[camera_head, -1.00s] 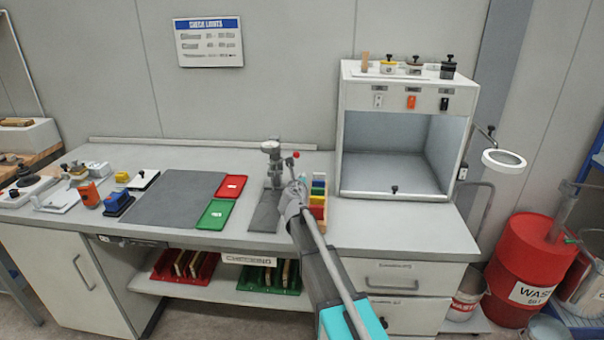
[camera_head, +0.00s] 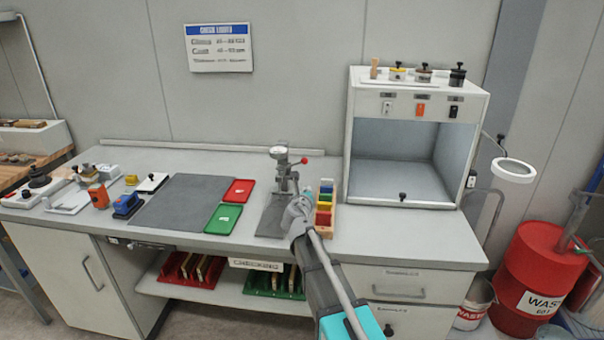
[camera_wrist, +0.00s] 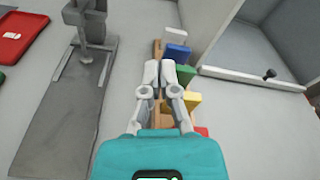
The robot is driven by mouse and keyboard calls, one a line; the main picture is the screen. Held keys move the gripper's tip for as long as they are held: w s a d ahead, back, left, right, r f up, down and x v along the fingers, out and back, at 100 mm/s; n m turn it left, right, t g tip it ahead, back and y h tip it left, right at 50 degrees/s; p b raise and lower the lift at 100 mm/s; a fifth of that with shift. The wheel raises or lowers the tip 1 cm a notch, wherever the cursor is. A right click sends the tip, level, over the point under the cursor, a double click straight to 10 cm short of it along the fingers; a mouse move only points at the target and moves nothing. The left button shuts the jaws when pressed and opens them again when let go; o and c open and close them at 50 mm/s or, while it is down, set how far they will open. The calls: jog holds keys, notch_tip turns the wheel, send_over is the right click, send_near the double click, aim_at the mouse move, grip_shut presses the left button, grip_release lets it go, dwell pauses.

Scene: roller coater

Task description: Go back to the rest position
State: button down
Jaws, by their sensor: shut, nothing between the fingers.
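My gripper shows in the wrist view (camera_wrist: 160,75) with its two fingers close together and nothing between them. It hangs above a wooden rack (camera_wrist: 157,50) of coloured blocks, among them blue, green, yellow and red ones, and hides part of it. In the head view my arm reaches up from the bottom, and the gripper end (camera_head: 297,210) is near the left side of the rack (camera_head: 325,222), in front of the press-like gauge stand (camera_head: 283,175). The exact height above the rack is hard to tell.
A white booth (camera_head: 415,90) stands right of the rack, with small pots on top. Green (camera_head: 223,219) and red (camera_head: 238,191) trays and a grey mat (camera_head: 180,205) lie left. A ring lamp (camera_head: 513,170) and red waste drum (camera_head: 540,275) are at right.

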jog(key=s+d+f+m+g, duration=0.1)
jog(key=s+d+m, duration=0.1)
jog(key=m, duration=0.1)
jog(key=s+d+f+m+g+h, duration=0.1)
jog(key=d+m, duration=0.2)
jog(key=s+d+f+m+g+h, duration=0.1)
jog(key=s+d+m, duration=0.1)
jog(key=m, duration=0.2)
jog(key=shift+s+d+f+g, duration=0.3)
jog(key=shift+d, duration=0.05)
jog(key=s+d+f+m+g+p, duration=0.1)
jog(key=s+d+f+m+g, duration=0.4)
jog(key=s+m, duration=0.45)
jog(key=s+f+m+g+y, duration=0.2)
jog(key=s+m+g, duration=0.1)
jog(key=s+m, duration=0.5)
jog(key=s+a+f+m+g+y+p, duration=0.1)
jog(key=s+f+m+g+y, duration=0.2)
jog(key=s+m, duration=0.6)
jog(key=shift+s+a+f+g+y, duration=0.25)
jog(key=shift+s+g+y, duration=0.1)
jog(key=shift+g, duration=0.35)
jog(key=shift+w+r+m, duration=0.1)
jog(key=shift+w+m, duration=0.05)
jog(key=shift+m, duration=0.1)
